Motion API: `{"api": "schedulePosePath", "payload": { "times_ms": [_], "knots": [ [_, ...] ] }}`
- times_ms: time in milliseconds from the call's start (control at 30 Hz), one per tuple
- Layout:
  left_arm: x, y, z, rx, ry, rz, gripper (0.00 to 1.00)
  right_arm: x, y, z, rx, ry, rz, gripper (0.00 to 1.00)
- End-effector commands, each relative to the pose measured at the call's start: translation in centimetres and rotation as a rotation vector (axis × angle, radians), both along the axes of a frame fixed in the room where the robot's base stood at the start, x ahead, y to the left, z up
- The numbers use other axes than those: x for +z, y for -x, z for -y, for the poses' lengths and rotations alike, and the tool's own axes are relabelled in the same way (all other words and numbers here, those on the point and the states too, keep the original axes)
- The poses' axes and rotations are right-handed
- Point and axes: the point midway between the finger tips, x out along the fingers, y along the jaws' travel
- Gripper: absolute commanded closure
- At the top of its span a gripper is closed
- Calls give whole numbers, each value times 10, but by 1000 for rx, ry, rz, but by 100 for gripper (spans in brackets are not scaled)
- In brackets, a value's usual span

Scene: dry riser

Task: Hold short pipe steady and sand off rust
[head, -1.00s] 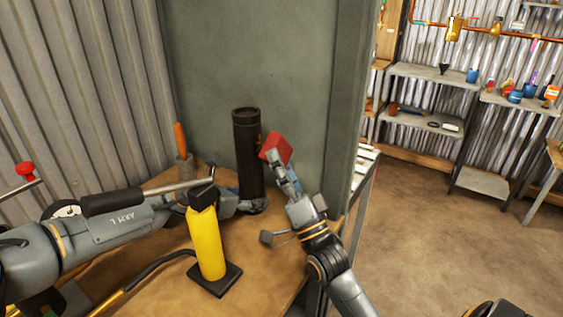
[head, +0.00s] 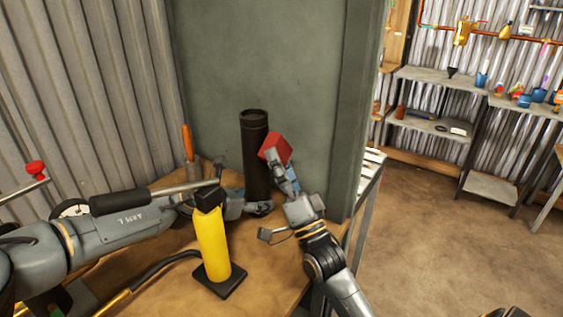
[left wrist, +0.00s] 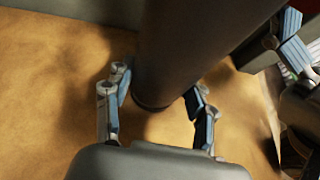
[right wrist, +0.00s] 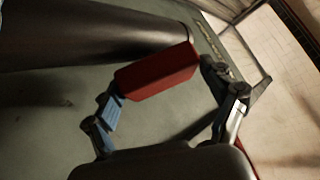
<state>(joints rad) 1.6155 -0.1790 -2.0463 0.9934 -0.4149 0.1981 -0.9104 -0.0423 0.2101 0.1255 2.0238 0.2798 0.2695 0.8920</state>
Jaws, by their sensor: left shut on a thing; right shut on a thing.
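The short pipe (head: 254,150) is dark and stands upright on the bench in the head view. My left gripper (head: 257,207) is shut around its lower end; the pipe also shows between its fingers in the left wrist view (left wrist: 190,50). My right gripper (head: 273,167) is shut on a red sanding block (head: 276,149), held at the right side of the pipe's upper half. In the right wrist view the block (right wrist: 157,73) lies close to the pipe (right wrist: 100,40); I cannot tell whether they touch. No rust patch shows clearly on the visible pipe surface.
A yellow bottle-shaped tool (head: 212,245) on a black base stands on the brown bench (head: 265,275) in front of my left gripper. An orange-handled tool (head: 188,142) stands behind. A green-grey panel (head: 285,75) rises behind the pipe. Shelves (head: 440,80) stand at the right.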

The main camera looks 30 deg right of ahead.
Motion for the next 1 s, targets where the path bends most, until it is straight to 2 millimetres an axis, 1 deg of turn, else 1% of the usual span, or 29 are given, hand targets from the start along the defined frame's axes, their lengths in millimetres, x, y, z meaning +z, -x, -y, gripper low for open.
{"api": "schedulePosePath", "payload": {
  "times_ms": [467,1000],
  "knots": [
    [3,0,1,0,5,2,62,-3,-9,-4,3,-3,-6,66],
    [2,0,1,0,4,2,62,20,-9,-4,2,-2,0,66]
  ]
}}
